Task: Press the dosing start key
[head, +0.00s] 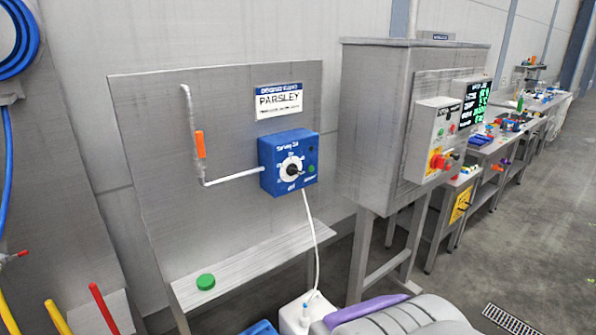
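A blue control box (289,163) is mounted on an upright steel panel (225,120) at the centre left of the head view. It has a round selector dial (291,170) with white markings. A small green key (311,169) sits on the box to the right of the dial; its label is too small to read.
A "PARSLEY" sign (279,101) is above the box, beside a pipe with an orange handle (200,144). A green cap (205,281) lies on the ledge below. A steel cabinet with a grey control panel (427,140) stands right; open floor (545,215) lies beyond.

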